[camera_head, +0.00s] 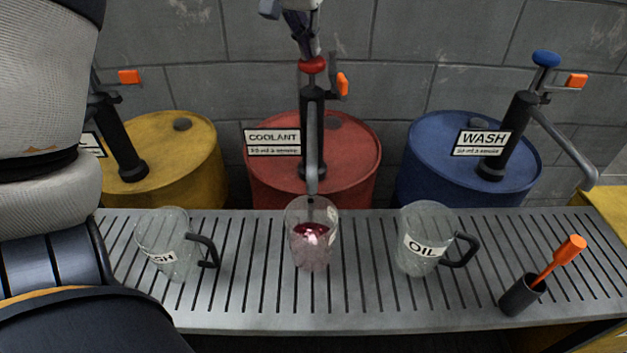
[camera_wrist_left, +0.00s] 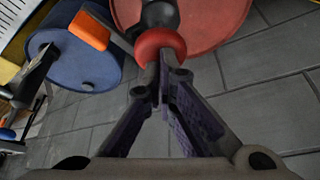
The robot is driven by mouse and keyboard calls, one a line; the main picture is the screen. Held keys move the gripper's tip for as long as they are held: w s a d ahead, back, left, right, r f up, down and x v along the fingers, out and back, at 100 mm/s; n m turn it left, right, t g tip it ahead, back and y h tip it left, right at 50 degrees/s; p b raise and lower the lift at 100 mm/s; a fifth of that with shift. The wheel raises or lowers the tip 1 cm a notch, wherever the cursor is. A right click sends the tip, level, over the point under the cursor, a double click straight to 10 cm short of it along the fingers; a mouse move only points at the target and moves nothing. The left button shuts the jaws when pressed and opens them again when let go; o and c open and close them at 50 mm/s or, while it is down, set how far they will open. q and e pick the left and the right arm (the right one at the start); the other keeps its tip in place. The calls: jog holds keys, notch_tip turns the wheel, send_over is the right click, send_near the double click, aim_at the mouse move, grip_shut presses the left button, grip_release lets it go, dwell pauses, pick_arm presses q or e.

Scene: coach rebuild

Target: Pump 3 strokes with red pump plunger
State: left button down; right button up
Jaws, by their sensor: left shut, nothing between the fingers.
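The red pump plunger knob (camera_head: 312,65) tops the black pump (camera_head: 311,130) on the red drum (camera_head: 350,160) labelled COOLANT. My left gripper (camera_head: 307,50) is shut and empty, pointing down right at the top of the red knob. In the left wrist view the closed fingertips (camera_wrist_left: 165,88) meet at the edge of the red knob (camera_wrist_left: 160,45); whether they touch it I cannot tell. The pump's spout ends over a clear jug (camera_head: 313,250) in the middle of the slatted bench. Some dark red liquid shows in this jug. My right gripper is not in view.
A yellow drum (camera_head: 195,150) and a blue drum (camera_head: 430,150) labelled WASH stand either side, with pumps. Clear jugs stand left (camera_head: 165,235) and right (camera_head: 424,215) on the slatted bench (camera_head: 380,300). An orange-handled tool (camera_head: 560,258) stands in a dark holder at right.

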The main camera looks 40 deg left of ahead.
pick_arm(q)
jog(key=shift+r, duration=2.05)
notch_tip(320, 180, up, 6)
